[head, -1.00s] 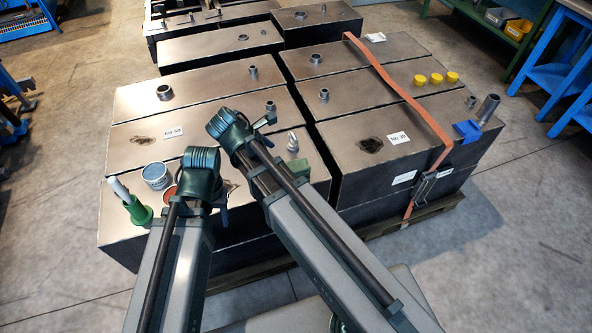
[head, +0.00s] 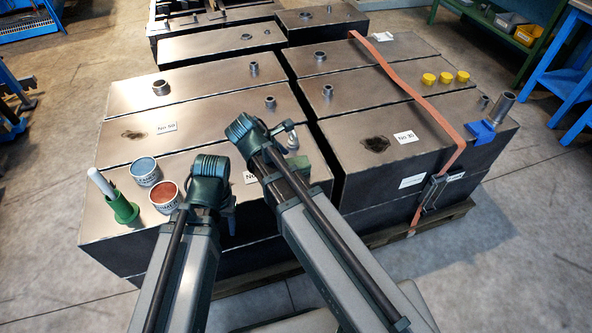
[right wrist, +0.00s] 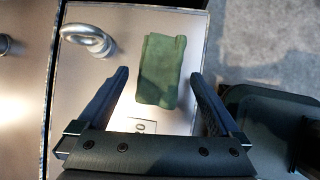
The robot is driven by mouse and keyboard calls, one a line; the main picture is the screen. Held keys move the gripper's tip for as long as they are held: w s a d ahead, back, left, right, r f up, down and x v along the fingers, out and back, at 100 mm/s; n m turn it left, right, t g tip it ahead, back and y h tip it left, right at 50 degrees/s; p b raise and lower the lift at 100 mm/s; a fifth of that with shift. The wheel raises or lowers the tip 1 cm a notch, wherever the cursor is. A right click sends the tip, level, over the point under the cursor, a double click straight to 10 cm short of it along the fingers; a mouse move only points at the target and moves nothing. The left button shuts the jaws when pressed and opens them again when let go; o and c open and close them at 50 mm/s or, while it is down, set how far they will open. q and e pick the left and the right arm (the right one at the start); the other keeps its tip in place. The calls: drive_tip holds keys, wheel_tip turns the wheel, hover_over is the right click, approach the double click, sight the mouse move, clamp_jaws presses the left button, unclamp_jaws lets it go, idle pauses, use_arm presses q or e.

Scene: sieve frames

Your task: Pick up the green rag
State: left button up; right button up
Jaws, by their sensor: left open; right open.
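The green rag (right wrist: 160,70) lies folded flat on a grey metal tank top in the right wrist view. My right gripper (right wrist: 160,78) is open and empty, its two fingers on either side of the rag's near part in the picture; I cannot tell how high above it they are.
A metal eye bolt (right wrist: 90,38) stands close left of the rag. An orange strap (head: 420,100) crosses the right tanks.

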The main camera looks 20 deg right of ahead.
drive_tip(key=shift+b+x, duration=0.55)
drive_tip(key=shift+x, duration=0.65)
use_arm(q)
drive_tip(key=shift+w+d+f, duration=0.1)
drive_tip(key=shift+d+f, duration=0.2)
drive_tip(key=shift+f, duration=0.6)
use_arm(e)
drive_tip(key=shift+r, duration=0.1)
drive_tip(key=shift+c, duration=0.2)
drive_tip(key=c, duration=1.3)
use_arm(q)
drive_tip(key=shift+r, duration=0.1)
